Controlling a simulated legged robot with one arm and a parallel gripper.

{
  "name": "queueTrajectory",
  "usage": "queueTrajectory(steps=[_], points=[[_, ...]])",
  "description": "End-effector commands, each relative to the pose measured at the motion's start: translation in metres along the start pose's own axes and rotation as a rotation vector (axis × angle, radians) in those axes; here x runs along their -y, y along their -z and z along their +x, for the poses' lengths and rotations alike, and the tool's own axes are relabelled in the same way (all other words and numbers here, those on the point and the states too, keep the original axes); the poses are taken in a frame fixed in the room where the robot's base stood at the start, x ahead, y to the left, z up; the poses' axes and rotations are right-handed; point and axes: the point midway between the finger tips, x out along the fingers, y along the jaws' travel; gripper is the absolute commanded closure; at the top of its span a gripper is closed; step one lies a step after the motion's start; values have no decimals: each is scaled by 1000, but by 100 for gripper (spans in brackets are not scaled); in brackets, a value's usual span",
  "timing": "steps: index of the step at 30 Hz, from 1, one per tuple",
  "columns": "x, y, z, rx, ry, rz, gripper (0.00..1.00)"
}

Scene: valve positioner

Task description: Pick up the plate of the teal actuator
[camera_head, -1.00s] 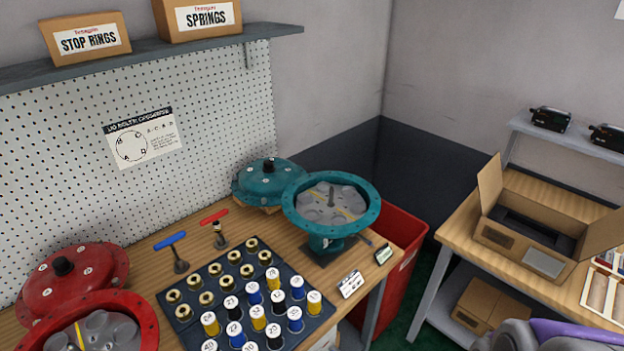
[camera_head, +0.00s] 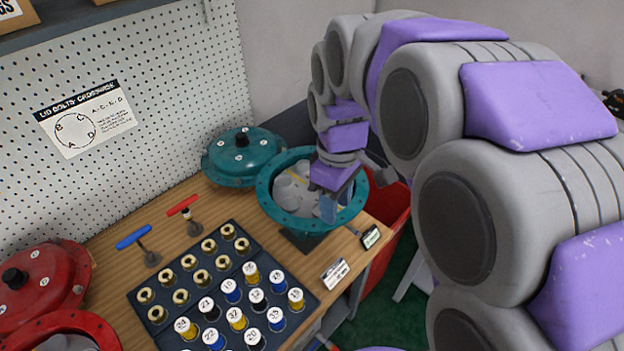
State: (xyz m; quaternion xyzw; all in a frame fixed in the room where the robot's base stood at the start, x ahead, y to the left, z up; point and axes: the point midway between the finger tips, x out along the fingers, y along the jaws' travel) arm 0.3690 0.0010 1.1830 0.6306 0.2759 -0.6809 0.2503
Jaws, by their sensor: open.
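The teal actuator (camera_head: 276,210) is an open, flanged bowl on a stand at the right end of the wooden bench. Its plate (camera_head: 290,190) is a grey disc inside the bowl, with rounded recesses. My gripper (camera_head: 328,205) is open and points down into the right part of the bowl. It hides the plate's middle and right side and the central stem. Whether the fingers touch the plate I cannot tell. The teal lid (camera_head: 241,156) with a black knob lies behind the bowl to the left.
A black tray (camera_head: 217,264) of brass pieces and numbered coloured cylinders lies in front. Blue (camera_head: 137,237) and red (camera_head: 182,206) T-handled tools stand behind it. A red actuator (camera_head: 62,322) and red lid (camera_head: 45,282) are at left. A red bin (camera_head: 388,232) stands beside the bench.

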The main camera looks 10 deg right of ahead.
Motion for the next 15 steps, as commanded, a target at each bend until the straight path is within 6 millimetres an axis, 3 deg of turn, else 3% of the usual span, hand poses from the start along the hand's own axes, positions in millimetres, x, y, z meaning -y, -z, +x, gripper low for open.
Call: queueTrajectory(steps=[3, 9, 15], points=[[-28, 32, -16, -8, -8, -150, 56], [-76, 77, -37, -25, -32, -403, 56], [-115, 112, -48, -33, -55, -617, 56]])
